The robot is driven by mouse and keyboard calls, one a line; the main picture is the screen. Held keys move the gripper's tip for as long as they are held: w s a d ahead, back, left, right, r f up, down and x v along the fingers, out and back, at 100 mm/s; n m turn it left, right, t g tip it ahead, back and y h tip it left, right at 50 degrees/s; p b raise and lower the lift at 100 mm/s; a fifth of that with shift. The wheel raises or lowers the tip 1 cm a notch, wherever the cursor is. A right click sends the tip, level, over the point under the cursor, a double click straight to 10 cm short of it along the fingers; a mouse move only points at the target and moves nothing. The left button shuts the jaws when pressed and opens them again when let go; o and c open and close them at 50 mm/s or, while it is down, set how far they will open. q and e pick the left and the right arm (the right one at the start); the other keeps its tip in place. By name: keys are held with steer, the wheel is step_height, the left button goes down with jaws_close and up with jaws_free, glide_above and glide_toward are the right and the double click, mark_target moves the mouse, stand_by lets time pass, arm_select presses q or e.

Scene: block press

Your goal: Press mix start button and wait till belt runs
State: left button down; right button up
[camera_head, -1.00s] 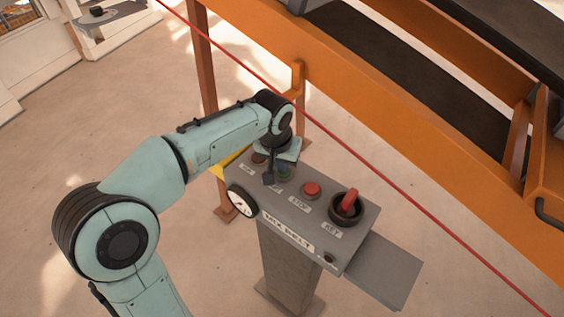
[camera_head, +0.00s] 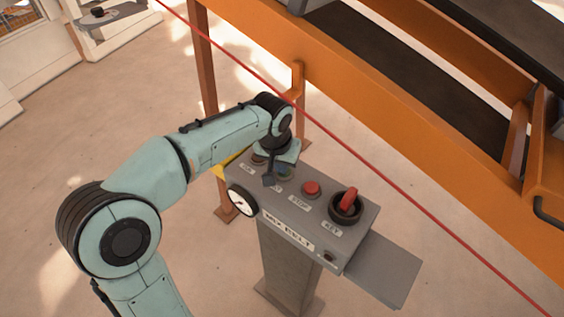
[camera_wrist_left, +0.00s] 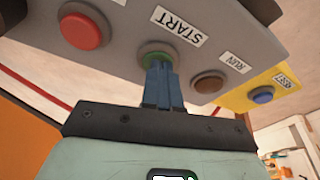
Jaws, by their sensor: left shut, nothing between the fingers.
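The mix belt control box (camera_head: 318,228) stands on a post in the middle of the head view. Its green start button (camera_wrist_left: 155,51) shows in the left wrist view below the START label (camera_wrist_left: 180,25). My left gripper (camera_head: 270,180) is shut and empty, pointing down over the box. In the left wrist view its blue fingertips (camera_wrist_left: 158,66) overlap the near edge of the green button; I cannot tell whether the button is pushed in. In the head view the gripper partly hides the button. My right gripper is not in view.
The brown run lamp (camera_wrist_left: 209,82) and blue reset button (camera_wrist_left: 262,95) are close by. An orange conveyor frame (camera_head: 400,130) and a red cord (camera_head: 420,205) run behind the box.

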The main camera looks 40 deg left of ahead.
mark_target(278, 184)
arm_select(q)
steer(key=r, duration=0.1)
steer(key=r+p, duration=0.1)
steer(key=r, duration=0.1)
steer(key=shift+w+a+r, duration=0.1)
steer(key=shift+w, duration=0.2)
steer(key=p+v, duration=0.1)
steer(key=v, duration=0.9)
steer(key=shift+s, duration=0.25)
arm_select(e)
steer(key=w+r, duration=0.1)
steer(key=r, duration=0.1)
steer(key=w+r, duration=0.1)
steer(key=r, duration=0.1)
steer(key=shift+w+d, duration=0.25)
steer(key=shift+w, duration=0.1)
arm_select(q)
steer(key=shift+s, duration=0.1)
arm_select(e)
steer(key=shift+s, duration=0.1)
